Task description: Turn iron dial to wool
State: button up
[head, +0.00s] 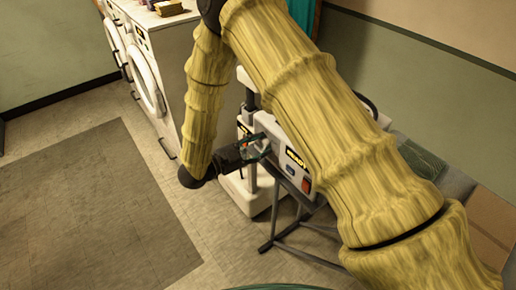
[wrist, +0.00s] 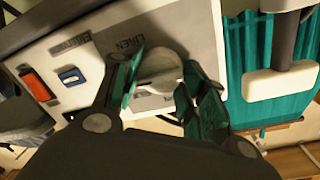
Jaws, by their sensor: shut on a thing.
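The iron dial (wrist: 160,70) is a pale round knob on a light grey plate of the control panel, in the middle of the wrist view. The word LINEN reads on the plate beside it; the wool mark and the dial's pointer cannot be made out. My gripper (wrist: 161,82) has its teal fingers on either side of the dial, shut on it. In the head view my gripper (head: 263,147) is at the left end of the iron's white control box (head: 297,155). The dial is hidden there.
A red switch (wrist: 38,84) and a blue button (wrist: 71,76) sit on the panel left of the dial. A teal cloth (wrist: 245,60) hangs at right. White front-loading machines (head: 150,75) stand at the back left. Open floor with a dark mat (head: 90,215) lies at left.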

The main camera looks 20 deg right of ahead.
jog(key=shift+m, duration=0.7)
jog(key=o, duration=1)
jog(key=v, duration=1.2)
jog(key=shift+s, duration=0.1)
jog(key=shift+d, duration=0.1)
